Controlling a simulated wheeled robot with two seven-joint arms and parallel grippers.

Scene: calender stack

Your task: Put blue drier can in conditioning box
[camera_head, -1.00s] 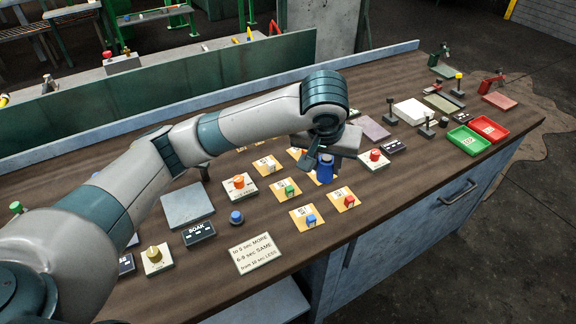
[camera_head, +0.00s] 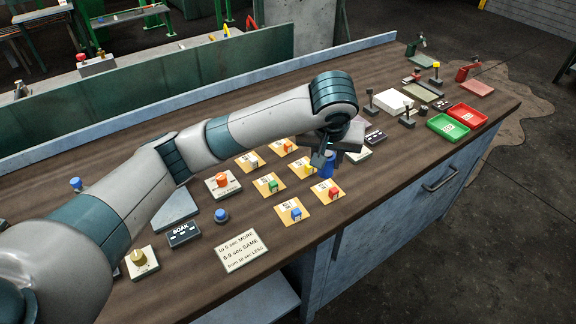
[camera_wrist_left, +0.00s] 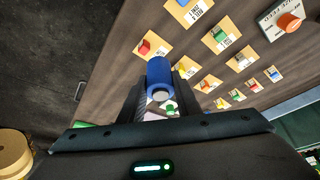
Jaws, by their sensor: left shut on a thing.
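The blue drier can (camera_head: 326,167) is between the fingers of my left gripper (camera_head: 320,159), over the bench beside the yellow cards. My forearm and wrist partly cover it in the head view. In the left wrist view the blue can (camera_wrist_left: 159,73) is gripped between the two dark fingers of the left gripper (camera_wrist_left: 160,92), with a pale end toward the camera. Whether it touches the bench is hard to tell. I cannot tell for sure which thing is the conditioning box. My right gripper is not in view.
Several yellow cards (camera_head: 322,198) with small coloured blocks lie around the can. A printed sign (camera_head: 242,251), a SOAK panel (camera_head: 184,235) and a blue knob (camera_head: 221,215) stand nearer. A green tray (camera_head: 436,127) and a red tray (camera_head: 481,118) lie at the bench's right end.

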